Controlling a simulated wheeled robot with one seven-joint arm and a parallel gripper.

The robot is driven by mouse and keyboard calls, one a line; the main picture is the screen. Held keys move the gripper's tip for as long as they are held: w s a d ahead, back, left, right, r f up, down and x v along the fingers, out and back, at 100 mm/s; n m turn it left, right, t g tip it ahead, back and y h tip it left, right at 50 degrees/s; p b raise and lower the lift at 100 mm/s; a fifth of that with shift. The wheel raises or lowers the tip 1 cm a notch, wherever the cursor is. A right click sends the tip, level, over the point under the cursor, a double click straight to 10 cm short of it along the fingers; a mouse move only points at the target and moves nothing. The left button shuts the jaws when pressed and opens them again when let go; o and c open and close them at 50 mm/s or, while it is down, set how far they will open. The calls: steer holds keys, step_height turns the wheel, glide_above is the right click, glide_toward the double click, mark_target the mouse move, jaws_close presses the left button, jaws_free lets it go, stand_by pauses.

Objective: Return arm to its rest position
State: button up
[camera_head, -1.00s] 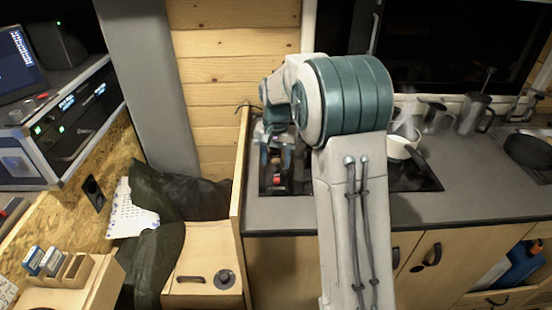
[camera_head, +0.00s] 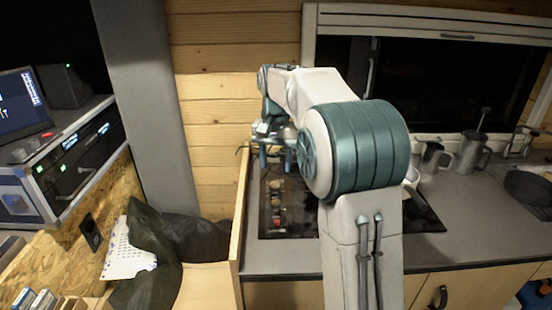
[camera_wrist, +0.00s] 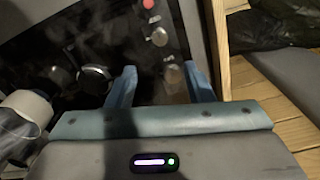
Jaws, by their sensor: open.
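My gripper (camera_head: 276,160) is raised above the left end of the dark cooktop (camera_head: 300,225) in the head view. Its two blue fingers (camera_wrist: 160,88) are spread apart in the wrist view, with nothing between them. Below them lies the dark cooktop surface (camera_wrist: 60,55) with a red knob (camera_wrist: 149,4) and several metallic knobs. My arm is bent, its elbow hiding the middle of the cooktop in the head view.
A wooden partition (camera_head: 239,220) stands just left of the cooktop. A pale cup (camera_head: 411,176), metal jugs (camera_head: 472,152) and a dark pan (camera_head: 530,187) stand to the right on the grey counter (camera_head: 465,215). A dark cloth (camera_head: 190,237) lies left of the partition.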

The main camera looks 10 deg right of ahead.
steer(key=shift+r, duration=0.25)
steer(key=s+f+n+t, duration=0.1)
steer(key=s+f+n, duration=0.1)
steer(key=s, duration=1.2)
steer(key=s+f+n+t, duration=0.1)
steer(key=s+f, duration=0.4)
steer(key=s, duration=0.9)
steer(key=shift+s+f+n+t, duration=0.2)
steer(key=shift+s+n+t, duration=0.2)
steer(key=shift+n, duration=0.5)
